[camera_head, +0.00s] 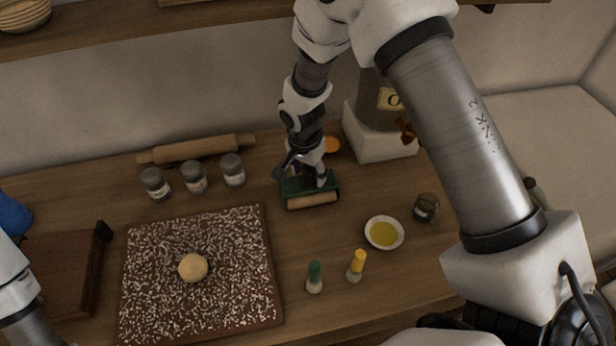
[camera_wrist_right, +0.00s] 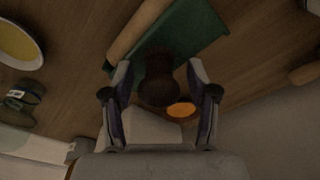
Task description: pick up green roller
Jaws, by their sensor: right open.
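The green roller (camera_head: 312,190) lies on the wooden counter at the middle of the head view, with a pale wooden cylinder along its front edge. My right gripper (camera_head: 308,178) comes down from above over the roller's back part and hides some of it. In the right wrist view the roller's green body (camera_wrist_right: 190,42) runs across the top, and a dark rounded knob stands between the open fingers (camera_wrist_right: 160,85). I cannot tell whether the fingers touch it. Of my left arm, only a link shows at the left edge; its gripper is out of view.
A rolling pin (camera_head: 196,149) and several grey-lidded jars (camera_head: 193,177) stand left of the roller. A floured board (camera_head: 205,310) with a dough ball (camera_head: 192,267) lies in front. An oil dish (camera_head: 384,233), a small glass jar (camera_head: 426,207) and green- and yellow-topped bottles (camera_head: 356,266) are to the right.

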